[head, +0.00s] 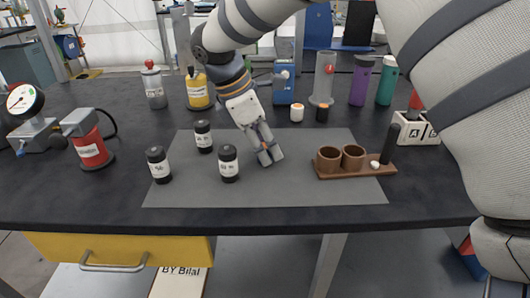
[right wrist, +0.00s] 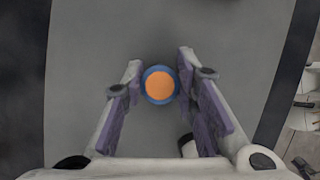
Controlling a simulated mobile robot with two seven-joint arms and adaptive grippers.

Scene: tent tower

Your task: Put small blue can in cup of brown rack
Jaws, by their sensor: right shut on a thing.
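My right gripper (head: 266,157) points down over the grey mat, left of the brown rack. In the right wrist view its fingers (right wrist: 160,66) are shut on the small blue can (right wrist: 148,91), which shows a blue rim and an orange top. My left gripper is not in view.
Several black cans with white labels (head: 228,164) stand on the mat (head: 270,192) left of the gripper. Bottles, a blue box (head: 284,83) and a grey stand (head: 323,80) line the back. A white A/B block (head: 414,130) stands behind the rack at right.

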